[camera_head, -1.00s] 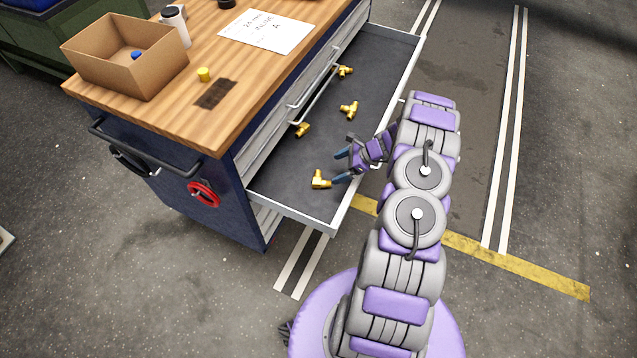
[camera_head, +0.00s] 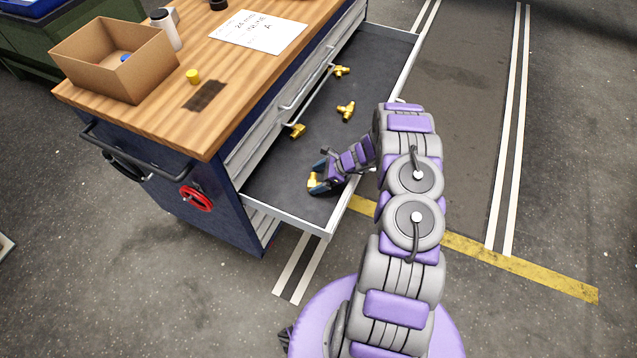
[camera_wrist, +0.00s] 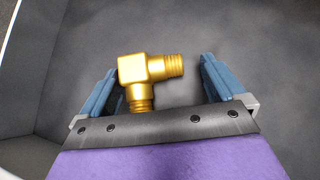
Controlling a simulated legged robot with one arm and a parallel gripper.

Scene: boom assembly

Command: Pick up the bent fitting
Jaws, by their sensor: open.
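The bent fitting (camera_wrist: 148,75) is a brass elbow with two threaded ends. It lies on the dark floor of the open drawer, near the drawer's front corner. In the head view the bent fitting (camera_head: 313,181) is partly hidden by my gripper (camera_head: 316,177). In the wrist view my gripper (camera_wrist: 158,82) is open, with one blue finger on each side of the fitting. The elbow sits nearer the left finger, and a gap shows between its right threaded end and the right finger. Whether the left finger touches it I cannot tell.
Other brass fittings lie farther back in the drawer (camera_head: 372,85): one at the left (camera_head: 298,131), one in the middle (camera_head: 346,110), one at the back (camera_head: 341,71). The workbench (camera_head: 150,120) holds a cardboard box (camera_head: 112,70).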

